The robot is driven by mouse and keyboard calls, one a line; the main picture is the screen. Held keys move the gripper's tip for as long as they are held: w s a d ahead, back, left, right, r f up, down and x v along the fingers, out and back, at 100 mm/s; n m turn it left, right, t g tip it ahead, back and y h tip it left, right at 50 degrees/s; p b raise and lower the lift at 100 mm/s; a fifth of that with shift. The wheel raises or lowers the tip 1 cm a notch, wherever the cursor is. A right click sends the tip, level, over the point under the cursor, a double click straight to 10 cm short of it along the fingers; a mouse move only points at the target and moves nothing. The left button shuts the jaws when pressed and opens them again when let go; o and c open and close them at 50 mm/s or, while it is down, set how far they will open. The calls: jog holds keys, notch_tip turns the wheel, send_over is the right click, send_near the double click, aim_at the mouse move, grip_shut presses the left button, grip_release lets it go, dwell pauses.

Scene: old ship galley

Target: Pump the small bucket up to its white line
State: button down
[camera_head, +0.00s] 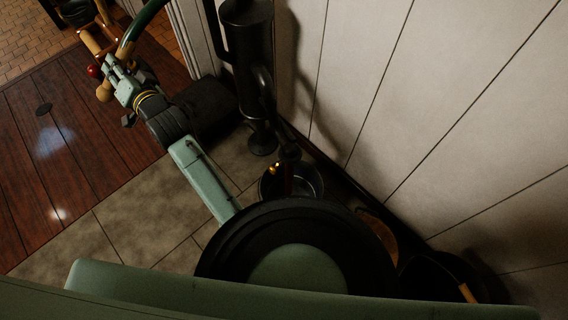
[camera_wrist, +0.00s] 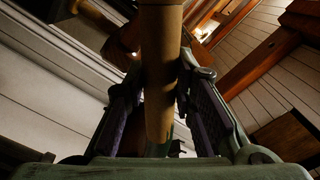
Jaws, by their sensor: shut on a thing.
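The pump (camera_head: 245,45) is a tall black body standing against the pale plank wall in the head view. My gripper (camera_head: 108,76), left of the pump, is shut on a wooden pump handle (camera_head: 103,93). In the wrist view the round wooden handle (camera_wrist: 160,85) runs between the two fingers. A small dark metal bucket (camera_head: 314,180) stands on the floor below the pump, near the wall. A thin reddish piece with a shiny gold part shows at the bucket. The bucket's white line and water level cannot be made out.
A red ball (camera_head: 94,71) shows beside my gripper. The pale plank wall (camera_head: 420,110) closes off the right side. A dark container with a wooden handle (camera_head: 466,292) is at lower right. Grey tiles (camera_head: 140,220) and a reddish plank floor (camera_head: 60,150) are clear at left.

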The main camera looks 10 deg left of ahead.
jog(key=shift+w+d+f, duration=0.1)
jog(key=shift+f, duration=0.4)
notch_tip(320, 180, down, 8)
jog(key=w+d+n+b, duration=0.2)
jog(key=w+n+b, duration=0.1)
jog(key=b, duration=0.5)
jog(key=shift+d+n+b, duration=0.25)
jog(key=shift+n+b, duration=0.15)
jog(key=shift+r, duration=0.1)
jog(key=c, duration=1)
grip_release()
jog(key=shift+s+a, duration=0.1)
jog(key=shift+s, duration=0.05)
